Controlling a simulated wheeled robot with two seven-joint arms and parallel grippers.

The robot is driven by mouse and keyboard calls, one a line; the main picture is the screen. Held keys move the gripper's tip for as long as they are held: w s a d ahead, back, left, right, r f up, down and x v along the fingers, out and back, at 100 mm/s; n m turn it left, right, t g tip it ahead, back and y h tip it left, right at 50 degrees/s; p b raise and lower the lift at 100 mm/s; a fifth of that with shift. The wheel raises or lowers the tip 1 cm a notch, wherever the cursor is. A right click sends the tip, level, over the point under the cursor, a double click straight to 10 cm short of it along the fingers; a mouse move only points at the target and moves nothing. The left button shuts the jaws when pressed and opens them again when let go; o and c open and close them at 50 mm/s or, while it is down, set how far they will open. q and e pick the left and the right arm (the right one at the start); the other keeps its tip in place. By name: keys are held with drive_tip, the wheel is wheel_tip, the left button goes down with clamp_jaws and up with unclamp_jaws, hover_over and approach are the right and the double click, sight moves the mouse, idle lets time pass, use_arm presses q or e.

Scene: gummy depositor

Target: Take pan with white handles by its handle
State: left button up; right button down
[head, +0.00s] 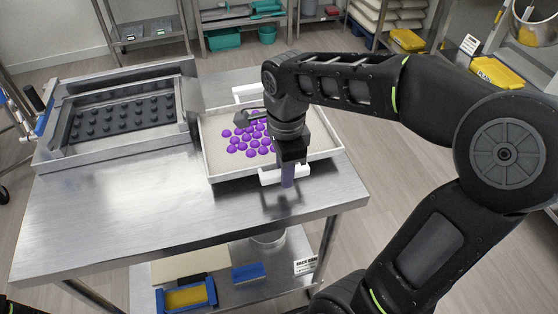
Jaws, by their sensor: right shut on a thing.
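The pan (222,168) is a shallow, light-coloured tray with purple gummies (262,150) lying in its middle. It rests on the steel table. One white handle (268,177) is on its near side, and another white handle (246,91) is on its far side. My right gripper (288,177) points down at the near side of the pan and is shut on the near white handle. The gripper and arm hide part of that handle and some of the gummies.
A steel depositor frame with a dark studded mould (124,118) stands on the table, left of the pan. The front of the steel table (150,220) is clear. A lower shelf holds a blue and yellow bin (187,297). Shelving racks stand behind.

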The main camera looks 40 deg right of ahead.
drive_tip(key=s+a+b, duration=0.2)
drive_tip(key=s+a, duration=0.2)
drive_tip(key=s, duration=0.7)
drive_tip(key=shift+s, duration=0.2)
idle(0.4)
idle(1.2)
idle(0.4)
idle(1.2)
